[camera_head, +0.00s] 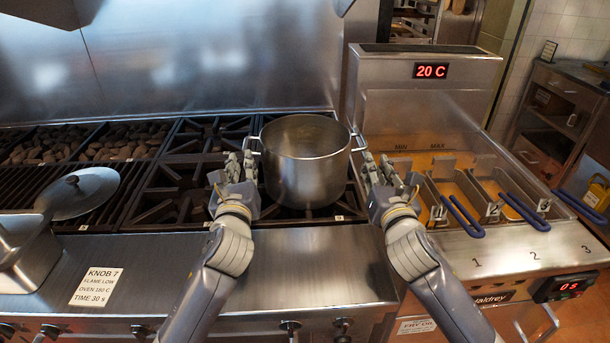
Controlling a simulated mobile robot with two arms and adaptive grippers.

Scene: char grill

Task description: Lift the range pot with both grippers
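The range pot (306,176) is a silver metal pot, open at the top and upright on the right end of the range's black burner grates. It has a small handle on its left side and one on its right side. My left gripper (240,168) is at the pot's left side, its fingertips close to the left handle. My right gripper (378,170) is at the pot's right side, its fingertips close to the right handle. I cannot tell whether either gripper is closed on or touching a handle.
A deep fryer (430,90) with blue-handled baskets (463,215) stands just right of the pot. A lidded metal container (30,255) is at the left front. Charcoal grill sections (125,141) lie further left. A steel wall (200,55) closes the back.

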